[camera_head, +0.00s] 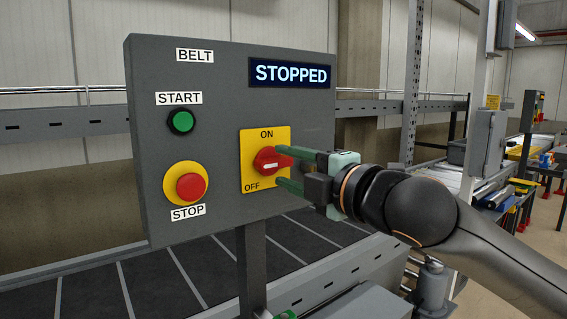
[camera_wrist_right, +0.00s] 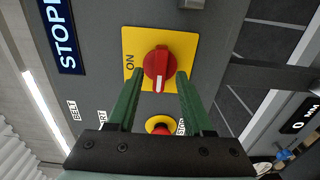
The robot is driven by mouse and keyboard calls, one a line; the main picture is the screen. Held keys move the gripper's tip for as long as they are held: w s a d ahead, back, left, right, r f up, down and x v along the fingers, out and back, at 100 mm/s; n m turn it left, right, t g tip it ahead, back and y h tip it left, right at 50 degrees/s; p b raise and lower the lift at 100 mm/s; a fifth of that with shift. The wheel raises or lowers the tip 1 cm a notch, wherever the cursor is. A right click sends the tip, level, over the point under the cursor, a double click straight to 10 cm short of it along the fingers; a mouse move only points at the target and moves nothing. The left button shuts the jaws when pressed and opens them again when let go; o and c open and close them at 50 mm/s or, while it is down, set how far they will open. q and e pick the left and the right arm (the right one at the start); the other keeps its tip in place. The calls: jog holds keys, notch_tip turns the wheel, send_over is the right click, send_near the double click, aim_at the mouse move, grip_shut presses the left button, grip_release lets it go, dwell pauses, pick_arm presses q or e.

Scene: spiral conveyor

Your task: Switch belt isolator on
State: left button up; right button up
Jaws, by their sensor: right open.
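The belt isolator is a red rotary knob (camera_head: 266,160) on a yellow plate (camera_head: 250,173) marked ON at the top and OFF at lower left. The knob also shows in the right wrist view (camera_wrist_right: 158,64), where its white mark points down, which is the panel's left, the OFF side. The display (camera_head: 290,73) above reads STOPPED. My right gripper (camera_head: 283,168) is open at the knob, one finger above and one below. In the right wrist view the fingertips (camera_wrist_right: 158,75) lie on both sides of the knob's near edge; contact cannot be told. My left gripper is not in view.
The grey panel (camera_head: 225,110) also carries a green START button (camera_head: 180,121) and a red STOP button (camera_head: 190,187) on a yellow base. It stands on a post (camera_head: 251,265) before the dark belt (camera_head: 90,292). A grey box (camera_head: 350,303) sits low in front.

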jog(key=shift+w+a, duration=0.45)
jog(key=shift+w, duration=0.1)
jog(key=shift+c, duration=0.3)
grip_shut()
